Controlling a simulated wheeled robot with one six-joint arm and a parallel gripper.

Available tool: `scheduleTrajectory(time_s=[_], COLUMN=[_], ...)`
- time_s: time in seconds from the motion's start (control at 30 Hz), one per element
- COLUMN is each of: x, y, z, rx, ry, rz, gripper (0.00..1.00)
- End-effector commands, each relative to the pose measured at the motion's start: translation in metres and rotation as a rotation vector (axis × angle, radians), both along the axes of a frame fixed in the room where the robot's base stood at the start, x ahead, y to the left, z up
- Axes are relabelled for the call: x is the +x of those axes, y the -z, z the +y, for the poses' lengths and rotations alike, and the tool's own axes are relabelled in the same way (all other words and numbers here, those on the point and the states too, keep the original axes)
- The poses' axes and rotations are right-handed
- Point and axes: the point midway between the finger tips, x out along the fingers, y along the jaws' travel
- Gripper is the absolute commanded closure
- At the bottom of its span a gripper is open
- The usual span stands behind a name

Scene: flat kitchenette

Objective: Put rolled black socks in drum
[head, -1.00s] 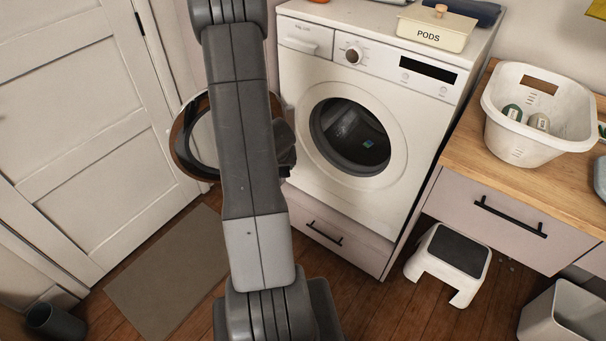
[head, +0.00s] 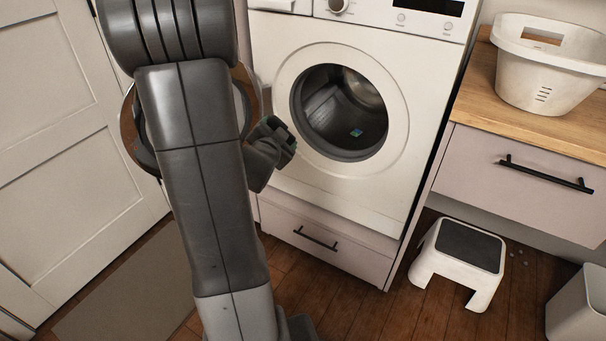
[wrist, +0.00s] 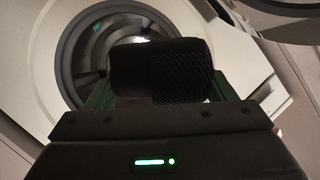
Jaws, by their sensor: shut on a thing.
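The rolled black socks (wrist: 160,68) are in my gripper (wrist: 158,92) in the wrist view, and the jaws are shut on them. Behind the socks in the wrist view is the round opening of the washing machine's drum (wrist: 88,50). In the head view the drum (head: 345,110) is open at the front of the white washing machine (head: 380,180), with a small coloured item inside. My gripper (head: 283,138) is just left of the opening, outside it. The round door (head: 128,125) is swung open to the left, partly hidden by my arm.
A drawer (head: 325,243) is below the machine. A white step stool (head: 462,260) stands on the floor to the right, near a grey bin (head: 580,305). A white basket (head: 545,75) is on the wooden counter. A mat (head: 130,310) lies at the left.

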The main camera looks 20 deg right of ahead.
Motion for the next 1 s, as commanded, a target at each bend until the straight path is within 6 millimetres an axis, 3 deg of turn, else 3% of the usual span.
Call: scheduleTrajectory(time_s=[0.03, 0.3, 0.47, 0.67, 1.0], x=[-0.009, -0.053, -0.066, -0.062, -0.033], y=[0.016, 0.025, 0.025, 0.024, 0.029], z=[-0.007, -0.036, -0.042, -0.051, -0.086], rx=[-0.01, -0.075, -0.097, -0.102, -0.101], ry=[0.056, 0.296, 0.357, 0.372, 0.372], rz=[-0.045, -0.204, -0.237, -0.245, -0.243], gripper=[0.45, 0.45, 0.45, 0.45, 0.45])
